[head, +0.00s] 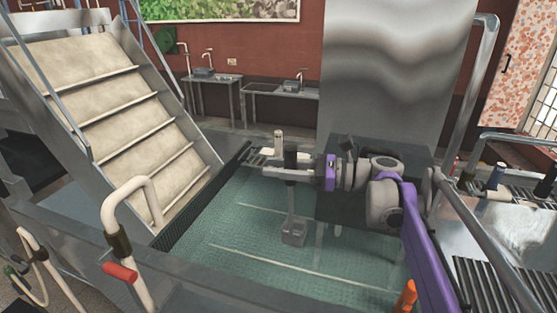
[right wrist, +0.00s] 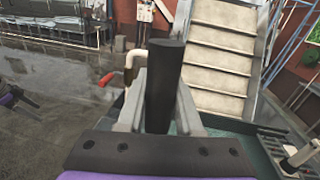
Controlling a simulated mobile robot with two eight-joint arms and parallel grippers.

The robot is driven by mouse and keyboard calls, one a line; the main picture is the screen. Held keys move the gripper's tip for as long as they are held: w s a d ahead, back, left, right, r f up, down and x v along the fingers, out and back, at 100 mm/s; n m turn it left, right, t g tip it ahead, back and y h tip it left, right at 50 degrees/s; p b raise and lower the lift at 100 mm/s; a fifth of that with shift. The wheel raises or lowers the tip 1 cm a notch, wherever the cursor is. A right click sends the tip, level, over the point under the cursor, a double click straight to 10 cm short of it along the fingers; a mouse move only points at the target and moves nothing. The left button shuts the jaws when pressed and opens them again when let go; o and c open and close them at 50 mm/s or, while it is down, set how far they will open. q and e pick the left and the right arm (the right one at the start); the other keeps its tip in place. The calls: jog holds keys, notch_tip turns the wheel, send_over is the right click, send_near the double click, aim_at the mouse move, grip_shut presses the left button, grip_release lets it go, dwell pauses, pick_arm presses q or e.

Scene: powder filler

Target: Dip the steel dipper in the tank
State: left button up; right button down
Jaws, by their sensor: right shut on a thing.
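The steel dipper (head: 293,232) hangs upright, with a dark handle at the top, a thin rod and a small grey box-shaped cup at the bottom. My right gripper (head: 278,171) is shut on the dark handle, which also shows between the fingers in the right wrist view (right wrist: 165,85). The tank (head: 235,258) is a wide basin with a teal-green inside and pale lines. The cup is over or in the tank's middle; I cannot tell whether it touches liquid. My left gripper is not in view.
Metal steps (head: 120,110) rise at the left of the tank. A cream pipe with a red handle (head: 120,272) stands at the front left edge. A large steel panel (head: 395,65) stands behind. A metal rail (head: 480,70) and a slatted grate (head: 480,285) are at the right.

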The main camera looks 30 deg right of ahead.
aim_at(290, 184)
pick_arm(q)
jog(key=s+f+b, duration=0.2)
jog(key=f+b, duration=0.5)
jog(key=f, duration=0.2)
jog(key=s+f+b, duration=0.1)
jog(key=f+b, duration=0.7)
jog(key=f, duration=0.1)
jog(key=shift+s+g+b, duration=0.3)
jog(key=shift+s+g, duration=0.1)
pick_arm(e)
notch_tip(290, 184, down, 27)
jog(key=shift+s+f, duration=0.15)
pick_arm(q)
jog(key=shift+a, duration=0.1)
pick_arm(e)
jog(key=shift+a, duration=0.1)
dwell(0.5)
